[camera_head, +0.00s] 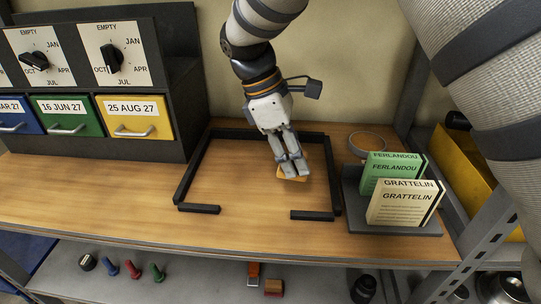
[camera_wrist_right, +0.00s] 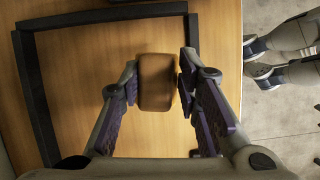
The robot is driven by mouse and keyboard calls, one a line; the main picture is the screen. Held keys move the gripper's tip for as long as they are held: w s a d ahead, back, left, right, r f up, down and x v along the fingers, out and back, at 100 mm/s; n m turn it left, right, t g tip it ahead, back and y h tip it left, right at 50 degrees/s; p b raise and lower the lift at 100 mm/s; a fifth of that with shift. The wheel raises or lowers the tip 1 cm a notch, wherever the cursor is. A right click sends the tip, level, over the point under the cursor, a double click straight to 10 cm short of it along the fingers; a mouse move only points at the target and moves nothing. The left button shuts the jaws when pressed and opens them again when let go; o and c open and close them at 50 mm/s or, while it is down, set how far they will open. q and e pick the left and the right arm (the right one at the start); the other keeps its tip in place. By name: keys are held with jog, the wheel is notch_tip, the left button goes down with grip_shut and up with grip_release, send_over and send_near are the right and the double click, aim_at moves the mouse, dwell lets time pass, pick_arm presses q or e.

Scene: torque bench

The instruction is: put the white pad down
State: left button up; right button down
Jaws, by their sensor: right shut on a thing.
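My right gripper (camera_head: 292,172) is low over the wooden bench, inside the dark frame (camera_head: 338,185). It is shut on a small block-like pad (camera_wrist_right: 157,80), which looks tan-brown in the right wrist view, not white. In the head view only an orange-brown edge of it shows below the fingertips. The right fingers (camera_wrist_right: 158,85) press it from both sides in the wrist view. I cannot tell whether its underside touches the bench. Grey jointed parts at the right of the wrist view look like my left gripper (camera_wrist_right: 262,58); its opening is unclear.
The frame has a gap at its front. Right of it stands a dark holder (camera_head: 395,226) with a green box (camera_head: 385,177) and a cream box (camera_head: 400,207); a tape ring (camera_head: 371,144) lies behind. Drawers (camera_head: 135,117) with dials stand at the left. Bench left of the frame is clear.

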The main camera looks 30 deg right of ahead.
aim_at(303, 187)
jog(key=f, duration=0.1)
jog(key=w+d+f, duration=0.2)
jog(key=f, duration=0.1)
jog(key=shift+d, duration=0.1)
jog(key=f, duration=0.3)
jog(key=shift+w+d, duration=0.15)
jog(key=shift+d, duration=0.1)
pick_arm(q)
jog(key=shift+s+f, duration=0.4)
jog(key=shift+f, duration=0.05)
pick_arm(e)
jog(key=c, duration=1)
grip_release()
jog(key=shift+f, duration=0.15)
jog(key=shift+f+b, duration=0.25)
jog(key=shift+b, duration=0.1)
pick_arm(q)
jog(key=shift+s+f+g+b, duration=0.4)
jog(key=shift+s+f+b, duration=0.1)
jog(key=shift+s+f, duration=0.25)
pick_arm(e)
jog(key=v, duration=1.2)
jog(key=shift+r, duration=0.2)
jog(key=shift+w+a, duration=0.1)
jog(key=shift+w, duration=0.05)
